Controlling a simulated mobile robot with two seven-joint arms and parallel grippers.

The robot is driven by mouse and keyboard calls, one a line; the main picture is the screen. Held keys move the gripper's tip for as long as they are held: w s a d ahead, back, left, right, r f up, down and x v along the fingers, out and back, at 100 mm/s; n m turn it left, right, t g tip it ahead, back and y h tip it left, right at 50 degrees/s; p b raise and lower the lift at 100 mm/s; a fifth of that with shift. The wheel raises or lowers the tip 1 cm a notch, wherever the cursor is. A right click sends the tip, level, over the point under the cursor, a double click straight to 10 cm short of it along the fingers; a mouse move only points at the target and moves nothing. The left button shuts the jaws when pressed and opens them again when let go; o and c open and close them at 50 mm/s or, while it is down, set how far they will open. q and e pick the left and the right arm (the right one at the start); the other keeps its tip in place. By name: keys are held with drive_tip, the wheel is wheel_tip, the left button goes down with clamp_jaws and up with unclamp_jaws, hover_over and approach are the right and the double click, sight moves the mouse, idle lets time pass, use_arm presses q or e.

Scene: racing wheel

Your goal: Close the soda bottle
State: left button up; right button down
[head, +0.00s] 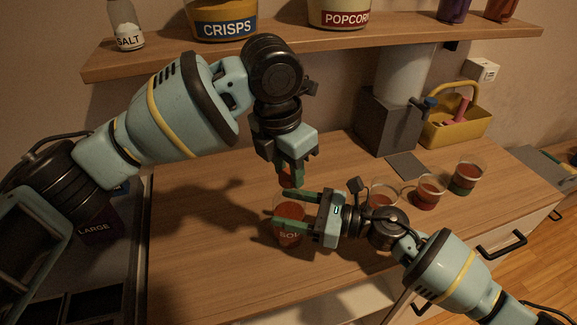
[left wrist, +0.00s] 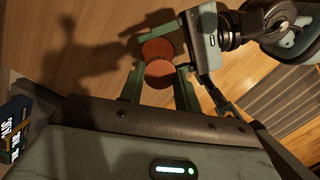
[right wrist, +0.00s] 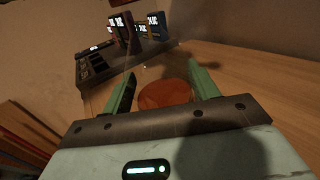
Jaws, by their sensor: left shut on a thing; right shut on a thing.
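The soda bottle (head: 289,238) stands on the wooden counter, a clear container with a reddish-brown drink and partly hidden lettering. My right gripper (head: 284,210) reaches in from the right and is shut on it, a finger on each side; its round reddish form also shows between the fingers in the right wrist view (right wrist: 165,94). My left gripper (head: 291,180) points down above the bottle, shut on a red cap (head: 286,180). In the left wrist view the cap (left wrist: 160,74) sits between my left fingers, beside the bottle's reddish round top (left wrist: 157,48). I cannot tell whether they touch.
Several cups of red drink (head: 429,191) stand to the right on the counter. Behind are a grey dispenser (head: 388,122) and a yellow basket (head: 455,131). A shelf (head: 330,44) with containers hangs above. The counter left of the bottle is clear.

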use_arm(q)
drive_tip(key=o, duration=0.9)
drive_tip(key=shift+r, duration=0.15)
drive_tip(key=shift+r, duration=2.15)
